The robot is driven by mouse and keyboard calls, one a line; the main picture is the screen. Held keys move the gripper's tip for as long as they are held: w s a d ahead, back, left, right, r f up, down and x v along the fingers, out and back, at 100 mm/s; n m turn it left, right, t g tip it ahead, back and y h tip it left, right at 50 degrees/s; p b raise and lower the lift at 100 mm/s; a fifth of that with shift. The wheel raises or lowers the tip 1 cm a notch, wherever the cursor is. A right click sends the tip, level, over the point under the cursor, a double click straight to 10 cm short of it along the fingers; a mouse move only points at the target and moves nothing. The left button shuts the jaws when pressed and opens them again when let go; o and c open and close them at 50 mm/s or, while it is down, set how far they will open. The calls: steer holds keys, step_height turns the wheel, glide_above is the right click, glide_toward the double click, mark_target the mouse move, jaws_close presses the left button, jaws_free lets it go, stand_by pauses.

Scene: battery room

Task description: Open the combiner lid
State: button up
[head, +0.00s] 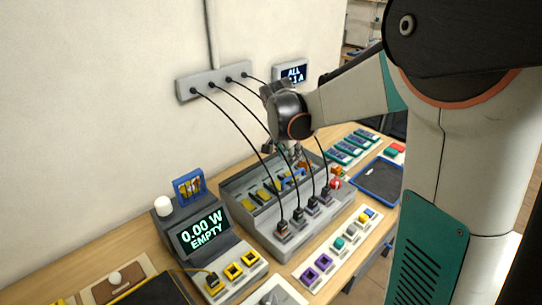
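The grey combiner box (262,232) stands on the wooden bench, in the middle of the head view. Its inside shows yellow and grey parts, and a small blue part (291,174) lies towards its right end. Several black plugs sit along its front, with cables running up to the wall. I cannot clearly make out its lid. My gripper (295,155) points down over the right back part of the box, small and partly hidden by cables and my wrist. Whether it touches anything, or is open or shut, I cannot tell.
A grey wall strip (214,81) holds the black cables, which arc close to my wrist. A display unit (203,235) reading "0.00 W EMPTY" stands left of the box. A white tray (312,277) with coloured blocks lies in front, and a blue-rimmed tray (372,194) lies right.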

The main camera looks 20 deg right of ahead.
mark_target(292, 176)
steer(key=b+x, duration=0.3)
steer(key=x, duration=1)
steer(key=shift+f, duration=0.35)
jaws_close()
